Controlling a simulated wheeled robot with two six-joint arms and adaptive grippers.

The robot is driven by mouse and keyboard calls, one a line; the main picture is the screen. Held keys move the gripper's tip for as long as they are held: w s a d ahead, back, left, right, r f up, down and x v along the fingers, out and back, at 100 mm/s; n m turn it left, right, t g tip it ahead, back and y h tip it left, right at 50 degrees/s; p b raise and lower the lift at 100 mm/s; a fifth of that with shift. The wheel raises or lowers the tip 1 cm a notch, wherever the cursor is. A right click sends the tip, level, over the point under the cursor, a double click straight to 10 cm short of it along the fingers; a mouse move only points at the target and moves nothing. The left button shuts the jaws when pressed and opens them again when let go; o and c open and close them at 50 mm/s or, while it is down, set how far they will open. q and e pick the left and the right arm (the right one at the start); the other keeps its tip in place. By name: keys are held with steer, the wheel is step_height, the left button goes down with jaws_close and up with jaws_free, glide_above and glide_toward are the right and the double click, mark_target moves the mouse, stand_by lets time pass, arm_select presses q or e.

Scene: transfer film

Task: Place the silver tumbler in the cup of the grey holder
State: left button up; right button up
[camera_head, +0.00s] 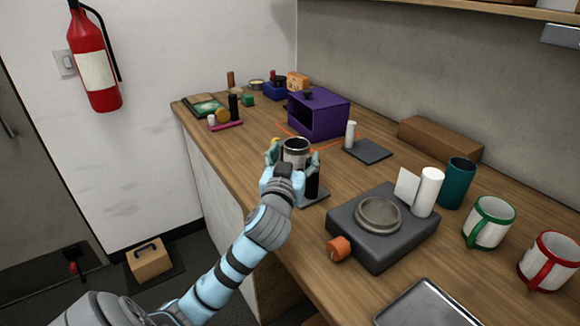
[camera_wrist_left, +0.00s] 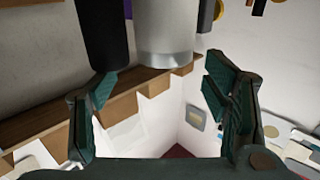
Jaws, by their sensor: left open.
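The silver tumbler (camera_head: 296,147) is upright with its dark mouth up. My left gripper (camera_head: 292,160) is around it in the head view, with a finger on either side. In the left wrist view, the tumbler's lower part (camera_wrist_left: 165,40) shows beyond the open fingers (camera_wrist_left: 160,108), and its top is out of frame. I cannot tell whether the fingers touch it. The grey holder appears to be the dark grey block (camera_head: 400,252) with a round, raised, shallow cup (camera_head: 378,214), which looks empty. My right gripper is not in view.
A black cylinder (camera_head: 312,188) stands close beside the tumbler; it also shows in the left wrist view (camera_wrist_left: 101,35). A white cylinder (camera_head: 428,192), teal cup (camera_head: 457,183) and two mugs stand near the holder. A purple box (camera_head: 322,118) is behind. The counter's front edge is close.

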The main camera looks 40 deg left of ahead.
arm_select(q)
steer(key=v, duration=0.6)
steer(key=shift+s, duration=0.15)
